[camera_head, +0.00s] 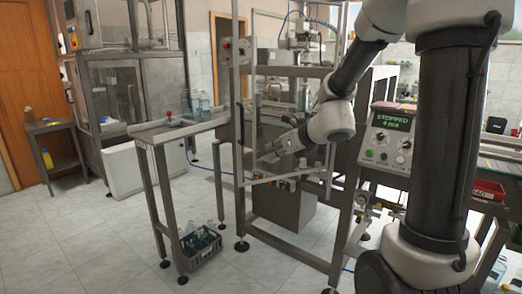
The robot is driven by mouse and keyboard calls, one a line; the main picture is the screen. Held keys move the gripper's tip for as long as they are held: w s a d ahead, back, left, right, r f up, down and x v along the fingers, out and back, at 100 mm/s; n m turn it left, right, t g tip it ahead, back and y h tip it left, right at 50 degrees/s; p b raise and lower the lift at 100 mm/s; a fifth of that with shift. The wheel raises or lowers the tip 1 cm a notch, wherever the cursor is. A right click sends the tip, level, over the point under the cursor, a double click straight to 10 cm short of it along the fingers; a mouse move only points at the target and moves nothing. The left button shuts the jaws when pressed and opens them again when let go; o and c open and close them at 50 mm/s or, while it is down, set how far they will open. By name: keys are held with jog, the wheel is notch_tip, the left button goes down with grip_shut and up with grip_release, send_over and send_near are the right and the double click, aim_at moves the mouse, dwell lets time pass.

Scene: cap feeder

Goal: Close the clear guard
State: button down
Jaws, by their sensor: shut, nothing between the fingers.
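The clear guard (290,177) is a see-through panel in a pale metal frame on the front of the capping machine, in the middle of the view. Its lower rail runs slantwise and seems to stand out from the machine, so the guard looks at least partly open. My arm reaches in from the right. My gripper (267,154) is shut and empty, pointing left, in the area of the guard panel. I cannot tell whether it touches the guard or which side of the panel it is on.
A control box (390,138) reads "STOPPED" right of the machine. A narrow side table (165,133) with clear bottles (200,105) stands left. A dark crate of bottles (200,248) sits on the floor below. A red bin (487,190) is at right. Floor at front left is clear.

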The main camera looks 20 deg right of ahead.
jog(key=w+a+f, duration=0.3)
jog(key=w+a, duration=0.2)
jog(key=w, duration=0.4)
jog(key=shift+w, duration=0.35)
